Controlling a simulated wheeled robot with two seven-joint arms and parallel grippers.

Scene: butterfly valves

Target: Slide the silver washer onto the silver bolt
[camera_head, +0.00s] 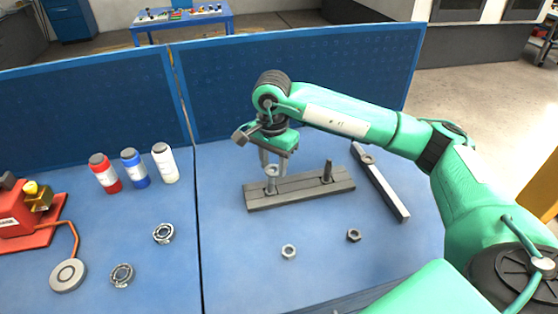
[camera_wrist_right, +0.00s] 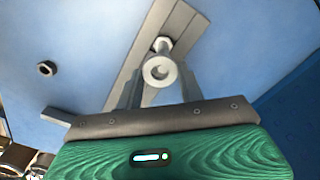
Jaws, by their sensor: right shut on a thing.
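My right gripper (camera_head: 272,172) points down over the left end of a grey base bar (camera_head: 300,188). It is shut on the silver washer (camera_head: 271,170), which also shows between the fingertips in the right wrist view (camera_wrist_right: 158,72). The silver bolt (camera_head: 270,187) stands upright on the bar directly below the washer, mostly hidden by washer and fingers. I cannot tell whether the washer is around the bolt's tip or just above it. A dark bolt (camera_head: 328,171) stands at the bar's right end. My left gripper is not in view.
A silver nut (camera_head: 288,251) and a dark nut (camera_head: 353,236) lie in front of the bar. A long grey bar (camera_head: 382,184) with a dark ring lies to the right. Bottles (camera_head: 134,168), two metal rings and a red device (camera_head: 28,215) stand left. Blue panels close the back.

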